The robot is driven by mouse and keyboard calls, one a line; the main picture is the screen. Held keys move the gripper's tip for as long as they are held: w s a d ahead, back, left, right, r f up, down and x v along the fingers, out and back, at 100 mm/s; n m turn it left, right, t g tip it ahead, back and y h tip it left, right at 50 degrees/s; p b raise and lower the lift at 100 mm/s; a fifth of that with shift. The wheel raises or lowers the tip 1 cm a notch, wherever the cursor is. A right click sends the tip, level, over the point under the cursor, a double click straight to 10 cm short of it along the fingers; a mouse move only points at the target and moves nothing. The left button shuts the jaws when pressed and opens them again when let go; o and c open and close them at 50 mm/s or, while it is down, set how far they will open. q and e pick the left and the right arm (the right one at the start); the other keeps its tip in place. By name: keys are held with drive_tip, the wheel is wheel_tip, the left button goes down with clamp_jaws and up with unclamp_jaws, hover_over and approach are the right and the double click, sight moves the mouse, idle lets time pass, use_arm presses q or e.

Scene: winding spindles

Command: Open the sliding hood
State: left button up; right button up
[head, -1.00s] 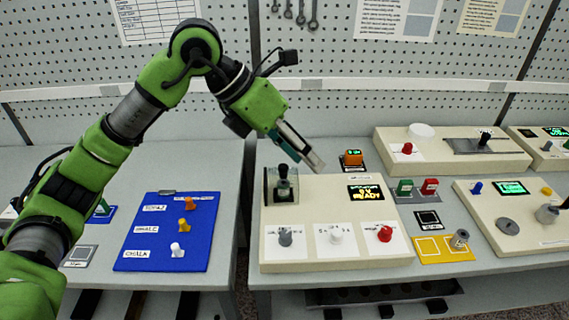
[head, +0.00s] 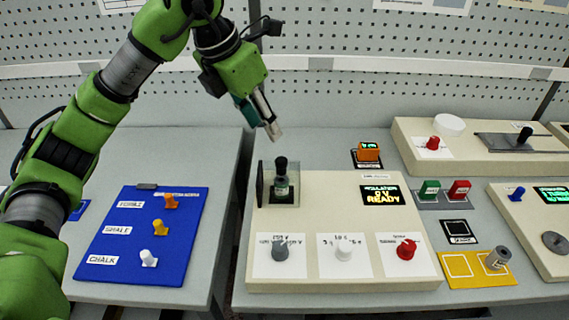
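A clear hood (head: 293,187) stands on the left back part of a cream console (head: 330,185). A dark upright plate (head: 260,184) is at its left side. A dark-topped spindle (head: 281,178) shows at the hood, its black top rising above the hood's upper edge. My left gripper (head: 272,128) points down just above and behind the hood, apart from it in the picture. Its fingers are seen nearly edge-on, so their opening is unclear, and I see nothing held. My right gripper is out of view.
The console bears a lit display (head: 381,196) and grey, white and red knobs along its front. A small orange device (head: 368,153) stands behind it. A blue board (head: 142,235) with pegs lies left, across a gap between tables. More consoles stand at right.

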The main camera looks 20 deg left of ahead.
sight(282, 160)
use_arm(q)
drive_tip(key=p+x, duration=0.3)
drive_tip(key=x, duration=1)
drive_tip(key=shift+f, duration=0.2)
drive_tip(key=shift+w+d+f, duration=0.1)
drive_tip(key=shift+w+f, duration=0.1)
clamp_jaws()
drive_tip(key=shift+d, duration=0.1)
